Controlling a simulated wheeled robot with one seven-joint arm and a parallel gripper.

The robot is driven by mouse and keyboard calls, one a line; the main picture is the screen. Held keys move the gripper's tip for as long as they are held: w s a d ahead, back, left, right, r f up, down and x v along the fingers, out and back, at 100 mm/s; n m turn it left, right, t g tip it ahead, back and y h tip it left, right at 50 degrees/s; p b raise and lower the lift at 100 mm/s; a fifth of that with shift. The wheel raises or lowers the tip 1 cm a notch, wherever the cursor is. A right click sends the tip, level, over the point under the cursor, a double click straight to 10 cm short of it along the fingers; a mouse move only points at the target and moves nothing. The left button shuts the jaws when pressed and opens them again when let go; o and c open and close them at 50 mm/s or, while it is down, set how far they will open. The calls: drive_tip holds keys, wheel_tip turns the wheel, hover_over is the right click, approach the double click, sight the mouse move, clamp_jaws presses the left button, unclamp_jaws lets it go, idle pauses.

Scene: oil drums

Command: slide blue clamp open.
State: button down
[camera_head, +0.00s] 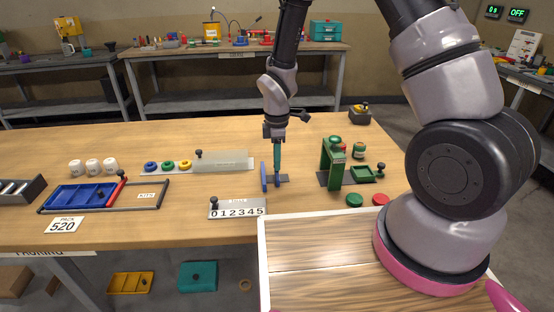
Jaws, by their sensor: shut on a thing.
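The blue clamp (264,180) stands on a small grey base plate on the wooden table, near the picture's middle. One upright blue jaw shows on its left, with another blue part close to its right. My gripper (277,178) reaches straight down onto the clamp's right part, its narrow teal fingers seen nearly edge-on. It is shut on the blue clamp. The exact contact at the fingertips is small and partly hidden.
A green press-like stand (331,165) is to the right, with green and red discs in front. A grey number plate (238,208) and a pale cover plate (222,161) lie left. A blue tray (84,194) is far left.

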idle(0.6)
drive_tip(key=shift+w+d, duration=0.1)
drive_tip(key=shift+d, duration=1.6)
drive_tip(key=c, duration=0.7)
unclamp_jaws()
drive_tip(key=shift+d, duration=0.1)
wheel_tip(320, 180, up, 11)
